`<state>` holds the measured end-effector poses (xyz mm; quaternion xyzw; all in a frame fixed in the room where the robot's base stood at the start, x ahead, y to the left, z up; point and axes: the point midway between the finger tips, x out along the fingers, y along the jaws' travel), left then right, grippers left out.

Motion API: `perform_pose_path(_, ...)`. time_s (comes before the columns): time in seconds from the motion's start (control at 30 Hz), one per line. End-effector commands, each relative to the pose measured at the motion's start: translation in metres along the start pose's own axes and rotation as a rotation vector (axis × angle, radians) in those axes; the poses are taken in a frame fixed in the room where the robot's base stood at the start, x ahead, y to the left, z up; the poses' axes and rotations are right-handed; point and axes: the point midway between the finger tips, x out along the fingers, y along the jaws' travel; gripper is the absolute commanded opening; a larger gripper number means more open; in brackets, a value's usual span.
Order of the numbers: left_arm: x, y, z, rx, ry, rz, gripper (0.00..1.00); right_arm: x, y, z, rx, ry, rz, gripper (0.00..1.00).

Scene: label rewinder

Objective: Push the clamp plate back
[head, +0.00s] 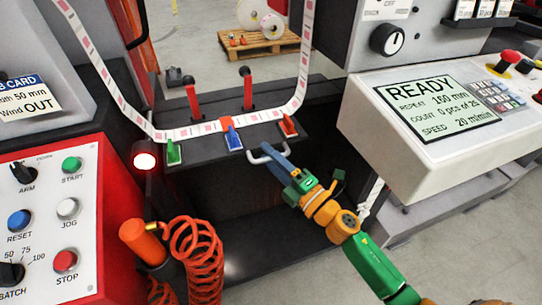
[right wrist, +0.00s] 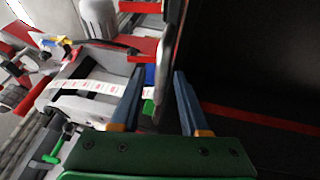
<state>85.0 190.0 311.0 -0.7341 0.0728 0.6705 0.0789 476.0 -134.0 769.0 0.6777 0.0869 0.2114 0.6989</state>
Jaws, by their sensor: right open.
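A dark plate (head: 215,118) with two upright red-shafted levers crosses the middle of the head view; I take it for the clamp plate, but the picture does not make this sure. A printed label strip (head: 187,133) runs along its front. Green (head: 174,152), blue (head: 232,137) and red (head: 288,127) tabs sit at this front edge. A pale U-shaped handle (head: 256,158) sticks out in front. My right gripper (head: 270,152) is at this handle, blue fingers open and pointing at the plate. Whether they touch the handle is unclear. In the right wrist view the fingers (right wrist: 157,95) are apart.
A red button panel (head: 75,215) and an orange coiled cable (head: 195,255) stand at the left. A white console (head: 440,125) reading READY is at the right. A dark open recess (head: 225,200) lies below the plate. A pallet (head: 262,45) with rolls stands behind.

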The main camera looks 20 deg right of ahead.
Motion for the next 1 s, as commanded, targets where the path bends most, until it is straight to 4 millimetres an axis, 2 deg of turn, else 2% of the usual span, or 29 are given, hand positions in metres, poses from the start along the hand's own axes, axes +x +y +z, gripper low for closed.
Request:
perform_pose_path(0.1,0.0002,0.0002,0.0000,0.000,0.000,0.000,0.66,-0.0002,-0.0001,0.0000,0.000,0.000,0.000,0.45)
perform_pose_path(0.27,0.0002,0.0005,-0.0001,0.000,0.000,0.001,0.66,-0.0003,-0.0001,0.0000,0.000,0.000,0.000,0.02)
perform_pose_path(0.3,0.0002,0.0006,-0.0002,0.000,0.001,0.001,0.66,-0.0004,-0.0002,0.0000,0.001,0.000,0.000,0.00)
perform_pose_path(1.0,0.0003,0.0020,-0.0009,0.000,0.002,0.003,0.66,-0.0007,-0.0007,0.0000,0.001,0.000,-0.001,0.00)
